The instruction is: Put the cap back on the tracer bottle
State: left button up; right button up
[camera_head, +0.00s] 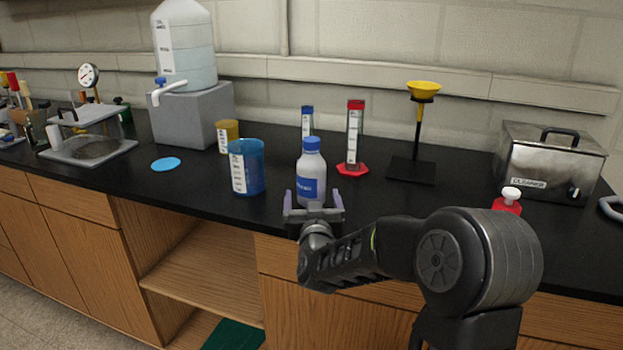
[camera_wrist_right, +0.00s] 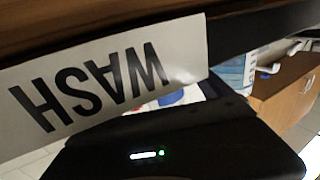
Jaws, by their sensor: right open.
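A white bottle (camera_head: 311,182) with a blue top (camera_head: 311,143) and blue label stands upright near the counter's front edge in the head view. I cannot read its label, so I cannot tell if it is the tracer bottle. A small red bottle (camera_head: 507,206) with a white top (camera_head: 511,193) stands at the right, partly hidden by my arm. No loose cap is clearly seen. My right gripper (camera_head: 313,200) is open at the front of the white bottle, fingers pointing toward its lower part; contact cannot be told. My left gripper is not in view.
A blue beaker (camera_head: 247,168) stands just left, with a yellow container (camera_head: 228,135) behind. A red-based cylinder (camera_head: 354,140), funnel stand (camera_head: 412,160) and metal cleaner (camera_head: 548,165) stand to the right. A flat blue disc (camera_head: 166,164) lies left. A WASH label (camera_wrist_right: 105,75) fills much of the wrist view.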

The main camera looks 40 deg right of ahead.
aim_at(312, 187)
jog(key=shift+p+x, duration=0.45)
jog(key=shift+x, duration=2.2)
jog(key=shift+r, duration=0.1)
jog(key=c, duration=1.8)
